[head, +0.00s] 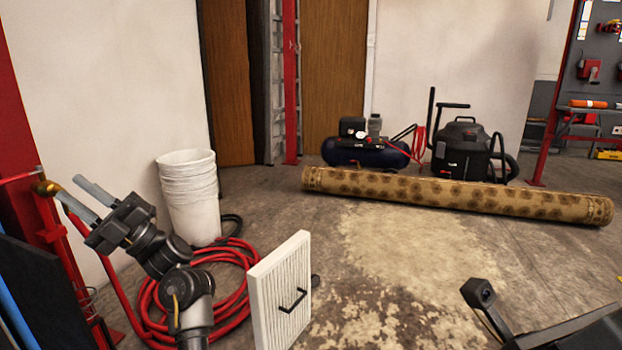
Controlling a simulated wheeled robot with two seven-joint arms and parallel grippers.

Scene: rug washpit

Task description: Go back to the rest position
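My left gripper (69,188) is at the left side of the head view, raised and pointing to the upper left. Its two grey fingers stand apart with nothing seen between them. The fingertips show close to a brass fitting (45,188) at the red stand; I cannot tell whether they touch it. My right gripper does not show.
A coiled red hose (232,258) and stacked white buckets (190,195) stand near my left arm. A white ribbed panel with a black handle (278,285) is upright in front. A rolled rug (450,194), compressor (365,152) and black vacuum (462,150) lie beyond. Middle floor is clear.

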